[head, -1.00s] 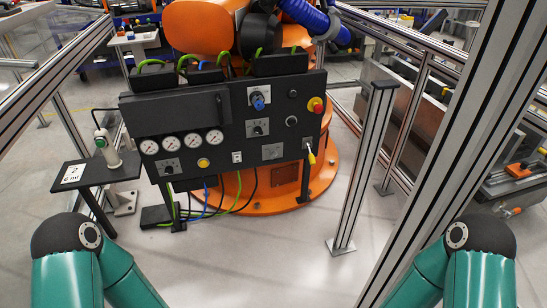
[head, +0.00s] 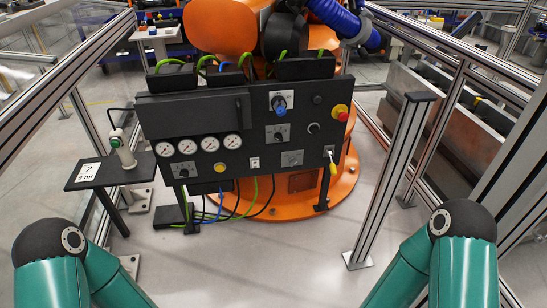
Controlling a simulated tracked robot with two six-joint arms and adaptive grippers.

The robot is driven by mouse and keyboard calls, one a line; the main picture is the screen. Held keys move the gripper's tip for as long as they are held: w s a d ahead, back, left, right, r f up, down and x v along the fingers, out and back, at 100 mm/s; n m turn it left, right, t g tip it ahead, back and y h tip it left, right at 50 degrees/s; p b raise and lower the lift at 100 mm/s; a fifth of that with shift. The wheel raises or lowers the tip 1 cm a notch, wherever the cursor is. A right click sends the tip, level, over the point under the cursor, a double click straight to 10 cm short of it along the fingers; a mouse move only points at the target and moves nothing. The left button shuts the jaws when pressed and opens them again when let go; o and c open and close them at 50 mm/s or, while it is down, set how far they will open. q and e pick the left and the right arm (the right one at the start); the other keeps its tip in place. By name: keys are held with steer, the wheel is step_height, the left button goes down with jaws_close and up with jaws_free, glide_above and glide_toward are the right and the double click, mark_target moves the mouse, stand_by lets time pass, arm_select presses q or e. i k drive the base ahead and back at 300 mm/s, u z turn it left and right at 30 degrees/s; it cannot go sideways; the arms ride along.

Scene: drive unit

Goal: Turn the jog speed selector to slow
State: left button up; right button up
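A black control panel (head: 215,119) stands in front of the orange robot. It carries a blue knob on a light plate (head: 280,104), a black selector on a grey plate (head: 277,135), another small selector at the lower left (head: 183,170) and a dark round knob (head: 313,128). The labels are too small to read, so I cannot tell which is the jog speed selector or its setting. Neither gripper shows. Only bent teal links of my two arms are in view at the bottom corners, apart from the panel.
A red button on a yellow base (head: 341,113), several gauges (head: 188,147) and a key with a yellow tag (head: 333,168) are also on the panel. A side shelf (head: 110,171) holds a white-and-green device (head: 124,152). An aluminium post (head: 388,185) stands right; clear floor lies before the panel.

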mark_target(292, 161)
steer(key=u, duration=0.55)
steer(key=i, duration=2.05)
steer(key=z, duration=0.45)
